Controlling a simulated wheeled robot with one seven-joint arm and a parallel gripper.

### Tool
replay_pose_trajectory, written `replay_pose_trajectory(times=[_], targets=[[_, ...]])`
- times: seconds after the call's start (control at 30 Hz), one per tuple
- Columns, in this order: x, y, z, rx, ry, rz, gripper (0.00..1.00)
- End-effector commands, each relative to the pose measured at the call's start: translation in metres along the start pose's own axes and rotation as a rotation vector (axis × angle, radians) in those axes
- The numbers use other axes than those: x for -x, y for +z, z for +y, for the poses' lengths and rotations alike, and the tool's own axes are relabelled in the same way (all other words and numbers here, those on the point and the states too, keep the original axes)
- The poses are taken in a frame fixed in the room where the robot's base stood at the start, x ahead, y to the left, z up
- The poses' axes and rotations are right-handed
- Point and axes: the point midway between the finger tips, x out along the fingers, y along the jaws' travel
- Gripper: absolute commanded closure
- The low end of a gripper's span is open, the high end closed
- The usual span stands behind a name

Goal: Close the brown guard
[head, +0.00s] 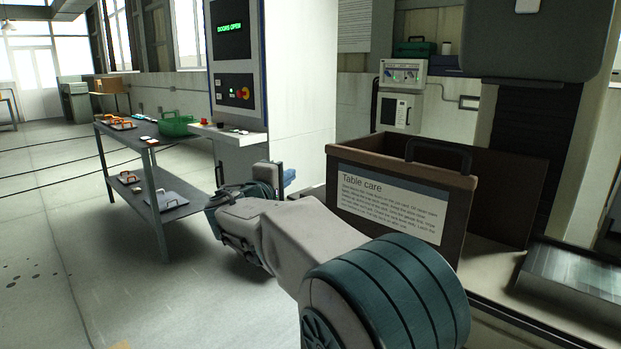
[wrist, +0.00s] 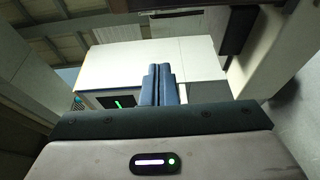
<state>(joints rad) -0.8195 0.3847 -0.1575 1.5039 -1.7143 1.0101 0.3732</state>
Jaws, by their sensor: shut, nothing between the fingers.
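The brown guard (head: 458,186) stands at the right of the head view, with a brown top edge, a black handle and a "Table care" sign (head: 392,205) on its near face. Brown panels run back from it around a machine bed. My gripper (head: 289,178) is to the left of the guard, apart from it, and partly hidden behind my wrist. In the wrist view my gripper's blue fingers (wrist: 158,84) are together and empty. A dark brown edge at the upper right of that view may be the guard; I cannot tell.
A machine cabinet (head: 300,80) with a control panel reading "DOORS OPEN" stands behind my gripper. A metal block (head: 570,280) lies on the bed at right. A workbench (head: 165,155) with a green basket (head: 177,124) stands at left.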

Motion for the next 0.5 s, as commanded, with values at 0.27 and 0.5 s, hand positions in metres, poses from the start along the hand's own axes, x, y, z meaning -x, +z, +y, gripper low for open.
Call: replay_pose_trajectory(times=[0.27, 0.5], targets=[[-0.049, 0.005, 0.001, 0.002, 0.001, -0.010, 1.00], [-0.095, 0.004, 0.001, 0.002, 0.000, -0.008, 1.00]])
